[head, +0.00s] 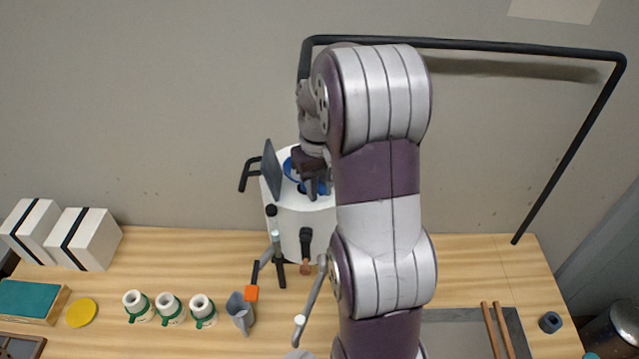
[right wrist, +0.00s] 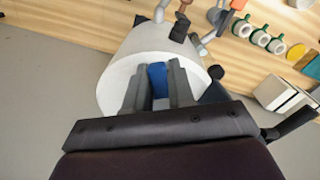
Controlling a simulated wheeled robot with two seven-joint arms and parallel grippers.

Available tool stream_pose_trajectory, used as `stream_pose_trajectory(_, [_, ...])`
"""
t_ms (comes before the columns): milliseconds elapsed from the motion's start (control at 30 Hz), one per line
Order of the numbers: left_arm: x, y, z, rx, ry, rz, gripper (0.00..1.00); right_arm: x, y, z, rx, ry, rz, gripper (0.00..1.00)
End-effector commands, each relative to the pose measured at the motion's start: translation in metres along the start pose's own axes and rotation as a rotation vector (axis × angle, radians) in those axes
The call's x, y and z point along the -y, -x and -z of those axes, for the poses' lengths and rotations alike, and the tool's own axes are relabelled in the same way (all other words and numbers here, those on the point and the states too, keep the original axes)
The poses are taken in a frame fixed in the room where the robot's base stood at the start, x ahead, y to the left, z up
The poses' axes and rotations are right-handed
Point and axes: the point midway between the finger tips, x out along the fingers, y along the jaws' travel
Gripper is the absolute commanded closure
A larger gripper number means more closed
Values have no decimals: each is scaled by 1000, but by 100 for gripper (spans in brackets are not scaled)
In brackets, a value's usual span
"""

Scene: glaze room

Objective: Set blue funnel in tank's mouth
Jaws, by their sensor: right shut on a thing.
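The white tank (head: 292,215) stands at the back of the wooden table, with a dark lid (head: 271,170) upright at its left side. The blue funnel (head: 290,169) is at the tank's top, partly hidden by my right gripper (head: 315,187). In the right wrist view, the gripper (right wrist: 158,72) is shut on the blue funnel (right wrist: 157,80), with the white tank (right wrist: 150,42) just behind it. I cannot tell whether the funnel sits in the mouth or is held just above it. My left gripper is not in view.
A black pipe frame (head: 480,45) rises around the tank. Levers and a tap (head: 306,240) stick out at the tank's front. Several white-and-green cups (head: 170,308), a grey jug (head: 240,312) and white boxes (head: 85,238) stand at left. The table's back right is clear.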

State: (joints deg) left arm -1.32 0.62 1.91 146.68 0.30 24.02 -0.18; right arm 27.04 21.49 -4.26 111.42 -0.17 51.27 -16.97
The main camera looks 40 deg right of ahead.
Motion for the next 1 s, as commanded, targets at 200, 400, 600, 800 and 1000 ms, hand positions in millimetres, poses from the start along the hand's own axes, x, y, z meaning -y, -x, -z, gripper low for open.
stream_pose_trajectory(200, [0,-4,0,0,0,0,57,1,-5,0,-1,0,0,100])
stream_pose_trajectory(400, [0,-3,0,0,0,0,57,1,-5,0,-1,0,0,100])
stream_pose_trajectory(600, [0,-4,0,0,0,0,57,1,-6,0,-1,0,0,100])
stream_pose_trajectory(800, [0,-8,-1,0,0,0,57,0,-12,0,-1,0,0,100])
stream_pose_trajectory(1000, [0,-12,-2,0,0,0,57,-1,-18,1,-1,-1,0,100])
